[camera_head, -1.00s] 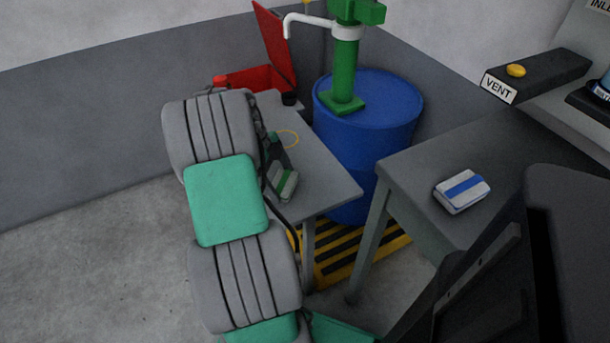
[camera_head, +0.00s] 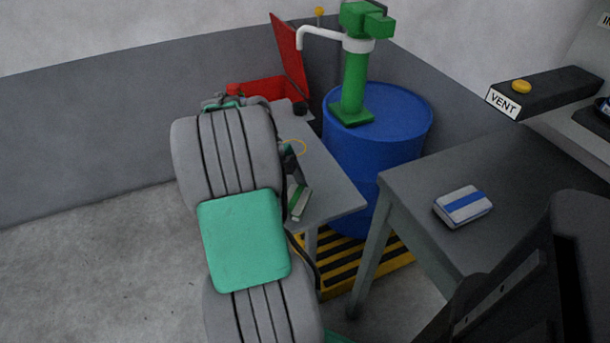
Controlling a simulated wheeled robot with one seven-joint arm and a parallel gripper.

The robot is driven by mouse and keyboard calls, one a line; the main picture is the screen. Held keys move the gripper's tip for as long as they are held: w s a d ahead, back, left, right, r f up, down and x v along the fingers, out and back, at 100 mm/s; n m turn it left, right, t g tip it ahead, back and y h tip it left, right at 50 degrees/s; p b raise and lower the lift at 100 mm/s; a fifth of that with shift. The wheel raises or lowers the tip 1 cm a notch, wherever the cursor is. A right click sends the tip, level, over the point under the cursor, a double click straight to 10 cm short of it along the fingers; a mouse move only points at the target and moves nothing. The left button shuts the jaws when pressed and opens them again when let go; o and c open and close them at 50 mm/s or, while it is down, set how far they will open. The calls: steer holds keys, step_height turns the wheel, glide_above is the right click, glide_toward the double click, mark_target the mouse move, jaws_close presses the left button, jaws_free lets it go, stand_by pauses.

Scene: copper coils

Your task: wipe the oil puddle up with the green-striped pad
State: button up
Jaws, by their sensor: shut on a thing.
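The green-striped pad (camera_head: 301,203) is pale with a green band and shows at the near part of the small grey table (camera_head: 335,190). My gripper (camera_head: 296,182) is shut on it, mostly hidden behind my arm. I cannot tell whether the pad touches the tabletop. A thin yellow ring (camera_head: 293,147) shows on the table just beyond my gripper, partly covered by my arm. I cannot tell whether it is the edge of the oil puddle; no puddle shows clearly elsewhere.
A blue drum (camera_head: 375,150) with a green pump (camera_head: 354,85) stands right of the table. An open red box (camera_head: 268,92) and a small black object (camera_head: 300,108) are at the back. A blue-striped pad (camera_head: 463,205) lies on the right-hand bench (camera_head: 430,185).

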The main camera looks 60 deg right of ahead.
steer(key=shift+r+p, duration=1.6)
steer(key=shift+r, duration=0.85)
